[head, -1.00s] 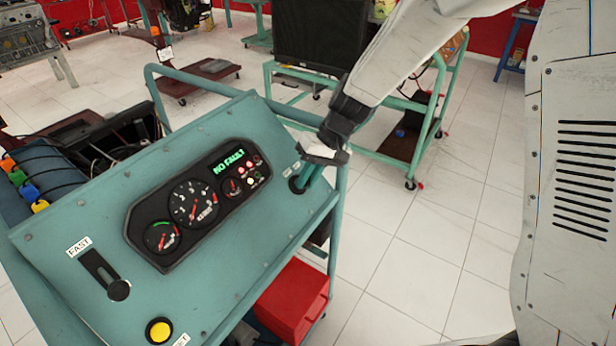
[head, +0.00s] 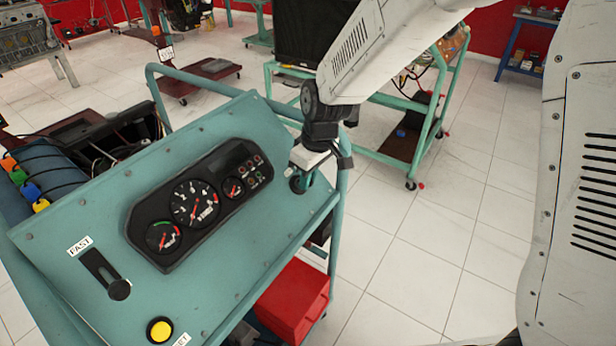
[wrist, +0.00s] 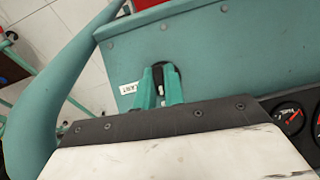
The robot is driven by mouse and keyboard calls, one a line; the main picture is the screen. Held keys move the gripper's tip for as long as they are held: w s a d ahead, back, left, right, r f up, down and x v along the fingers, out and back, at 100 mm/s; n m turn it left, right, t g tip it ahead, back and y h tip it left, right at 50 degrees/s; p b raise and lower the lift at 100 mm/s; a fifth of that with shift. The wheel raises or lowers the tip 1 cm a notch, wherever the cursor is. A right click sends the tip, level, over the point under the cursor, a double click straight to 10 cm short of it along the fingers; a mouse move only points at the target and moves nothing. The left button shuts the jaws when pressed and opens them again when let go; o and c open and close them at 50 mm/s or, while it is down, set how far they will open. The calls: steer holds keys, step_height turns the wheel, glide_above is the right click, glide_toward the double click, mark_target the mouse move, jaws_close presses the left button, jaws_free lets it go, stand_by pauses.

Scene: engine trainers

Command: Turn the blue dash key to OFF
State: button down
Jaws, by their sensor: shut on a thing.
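My gripper (head: 303,182) is at the right end of the teal dash panel (head: 225,255), its teal fingers over the round dark key switch (head: 294,186). In the wrist view my gripper (wrist: 160,84) is shut on the key, and the dark key switch (wrist: 158,68) shows between and just beyond the fingers. The key's blue head is hidden by the fingers. A white label (wrist: 128,88) reading "..TART" lies beside the switch. The gauge cluster (head: 200,205) has a dark display and its small lamps look unlit.
A black slide lever (head: 119,289) and a yellow button (head: 159,330) sit at the panel's lower left. A teal tube rail (head: 343,195) runs close beside my gripper. A red box (head: 295,300) is below the panel. White floor is open to the right.

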steer(key=shift+n+t, duration=0.3)
steer(key=shift+n, duration=0.1)
steer(key=c, duration=1.5)
jaws_free()
steer(key=r, duration=0.5)
steer(key=s+d+r, duration=0.1)
steer(key=r, duration=0.1)
steer(key=shift+r, duration=0.35)
